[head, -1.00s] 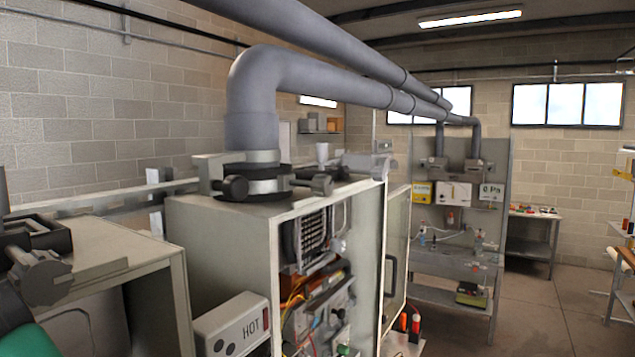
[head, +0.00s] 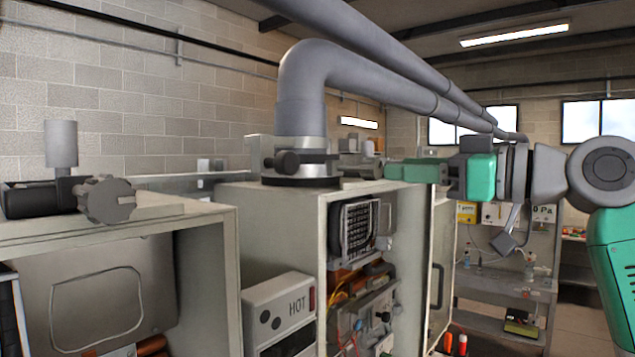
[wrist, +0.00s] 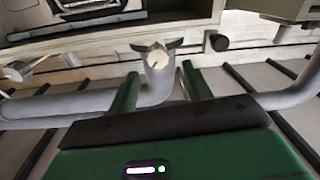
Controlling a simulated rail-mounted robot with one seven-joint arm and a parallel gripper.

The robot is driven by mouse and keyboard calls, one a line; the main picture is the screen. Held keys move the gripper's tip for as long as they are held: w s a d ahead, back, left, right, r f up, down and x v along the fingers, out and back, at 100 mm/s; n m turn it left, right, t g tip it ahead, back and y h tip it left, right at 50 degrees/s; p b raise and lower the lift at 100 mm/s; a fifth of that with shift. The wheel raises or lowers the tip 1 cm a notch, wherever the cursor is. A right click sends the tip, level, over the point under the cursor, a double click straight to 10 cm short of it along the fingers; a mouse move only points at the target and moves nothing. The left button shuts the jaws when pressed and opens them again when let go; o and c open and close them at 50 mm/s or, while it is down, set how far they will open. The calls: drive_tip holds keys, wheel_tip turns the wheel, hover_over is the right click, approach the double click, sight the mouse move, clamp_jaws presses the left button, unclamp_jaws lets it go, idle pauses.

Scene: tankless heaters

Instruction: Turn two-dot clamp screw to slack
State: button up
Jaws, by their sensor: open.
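A dark clamp screw knob (head: 287,162) sticks out from the collar's left front. My gripper (head: 395,171) is to the right of the collar, pointing left, apart from the knob. In the wrist view my gripper (wrist: 158,85) has its green fingers spread. A grey pipe-like part with a pale round face (wrist: 157,62) shows between and beyond them; I cannot tell if it is the clamp.
A left cabinet (head: 150,225) carries a dark lobed knob (head: 108,200) and a short grey upright cylinder (head: 61,143). The middle cabinet's door (head: 440,255) stands open at right. A workbench (head: 505,285) with bottles stands behind. A second overhead pipe (head: 400,55) runs above.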

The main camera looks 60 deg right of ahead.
sight(378, 168)
drive_tip(key=w, duration=0.2)
drive_tip(key=w+p, duration=0.1)
drive_tip(key=w, duration=0.1)
drive_tip(key=w+p, duration=0.1)
drive_tip(key=w, duration=0.1)
drive_tip(key=shift+w+d+r, duration=0.1)
drive_tip(key=shift+w+d, duration=0.15)
drive_tip(key=shift+w, duration=0.5)
drive_tip(key=c, duration=1)
drive_tip(key=shift+o, duration=0.2)
drive_tip(key=shift+n+p, duration=0.7)
drive_tip(key=shift+p, duration=0.1)
drive_tip(key=shift+n, duration=0.8)
